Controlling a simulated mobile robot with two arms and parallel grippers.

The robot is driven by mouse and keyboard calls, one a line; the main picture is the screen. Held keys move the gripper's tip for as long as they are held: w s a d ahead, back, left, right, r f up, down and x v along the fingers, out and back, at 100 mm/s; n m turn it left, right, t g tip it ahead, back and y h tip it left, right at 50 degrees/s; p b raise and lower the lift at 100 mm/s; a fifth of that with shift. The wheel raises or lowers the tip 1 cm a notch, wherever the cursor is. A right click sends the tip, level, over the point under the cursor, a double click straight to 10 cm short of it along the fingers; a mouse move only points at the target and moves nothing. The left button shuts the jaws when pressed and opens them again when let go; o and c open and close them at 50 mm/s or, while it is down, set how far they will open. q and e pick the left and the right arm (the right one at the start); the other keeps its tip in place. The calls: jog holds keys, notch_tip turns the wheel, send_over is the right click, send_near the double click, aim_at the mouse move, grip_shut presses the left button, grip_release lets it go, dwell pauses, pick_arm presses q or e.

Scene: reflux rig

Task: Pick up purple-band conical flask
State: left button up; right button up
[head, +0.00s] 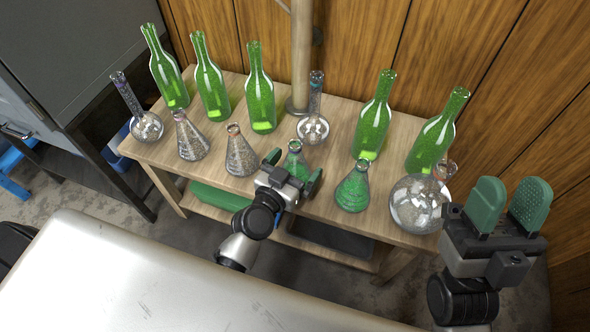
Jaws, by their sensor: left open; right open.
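Several conical flasks stand upright on the wooden table. Two look clear with grainy contents, one at the left (191,142) and one beside it (241,158). Two look green, one near the middle (295,161) and one further right (353,190). Contact cannot be told. My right gripper (510,203) is open and empty, fingers up, right of the table.
Several green bottles (261,95) line the back of the table. Round flasks stand at the left (146,126), middle (313,128) and right (415,206). A pole (301,50) rises behind the middle one. A pale surface (130,285) fills the foreground.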

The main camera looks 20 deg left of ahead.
pick_arm(q)
jog(key=shift+c, duration=0.5)
jog(key=c, duration=0.9)
jog(key=shift+c, duration=0.4)
jog(key=shift+r, duration=0.15)
